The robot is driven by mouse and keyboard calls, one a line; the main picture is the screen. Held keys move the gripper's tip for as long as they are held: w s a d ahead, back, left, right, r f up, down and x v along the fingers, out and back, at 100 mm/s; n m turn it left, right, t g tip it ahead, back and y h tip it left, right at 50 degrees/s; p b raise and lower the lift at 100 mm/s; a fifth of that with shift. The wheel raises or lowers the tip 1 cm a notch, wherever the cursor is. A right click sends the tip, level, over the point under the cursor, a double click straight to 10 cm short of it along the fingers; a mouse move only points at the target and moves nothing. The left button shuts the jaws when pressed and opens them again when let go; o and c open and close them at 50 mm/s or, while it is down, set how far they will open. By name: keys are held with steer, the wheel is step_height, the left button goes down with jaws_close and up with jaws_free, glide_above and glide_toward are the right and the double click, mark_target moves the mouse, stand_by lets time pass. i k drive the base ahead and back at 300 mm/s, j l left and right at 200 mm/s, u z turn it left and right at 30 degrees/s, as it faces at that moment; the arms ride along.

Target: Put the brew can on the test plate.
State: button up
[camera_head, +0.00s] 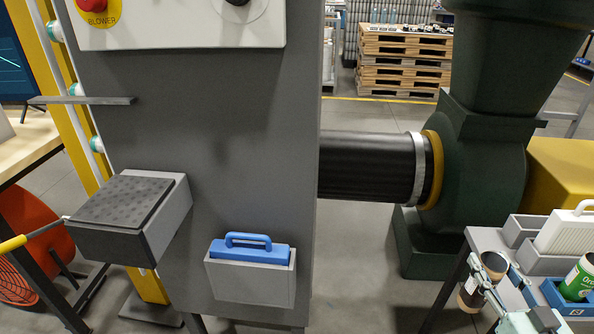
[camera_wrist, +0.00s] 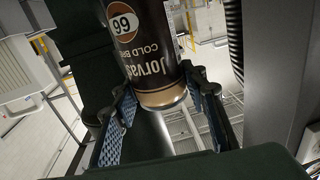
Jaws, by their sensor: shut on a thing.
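The brew can (camera_wrist: 148,50) is dark with a tan band at one end, a round orange number badge and "COLD BR…" lettering. My gripper (camera_wrist: 163,98) is shut on it, with a blue-padded finger on each side. In the head view the can (camera_head: 471,293) is tilted in my gripper (camera_head: 480,282) at the lower right, beside the tray table. A dark textured plate (camera_head: 124,201) tops a grey block on the left of the grey cabinet and looks like the test plate. It is bare and far to the left of my gripper. The fingers partly hide the can.
The grey cabinet (camera_head: 235,150) stands between the plate and my gripper, with a blue-handled box (camera_head: 250,251) on its front. A black duct (camera_head: 365,167) joins a green blower (camera_head: 485,160). A green can (camera_head: 580,279) sits in a blue tray at right. A small shelf (camera_head: 82,100) juts above the plate.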

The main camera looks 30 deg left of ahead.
mark_target(124, 198)
steer(key=k+j+u, duration=0.3)
steer(key=u, duration=2.2)
steer(key=k+j, duration=0.05)
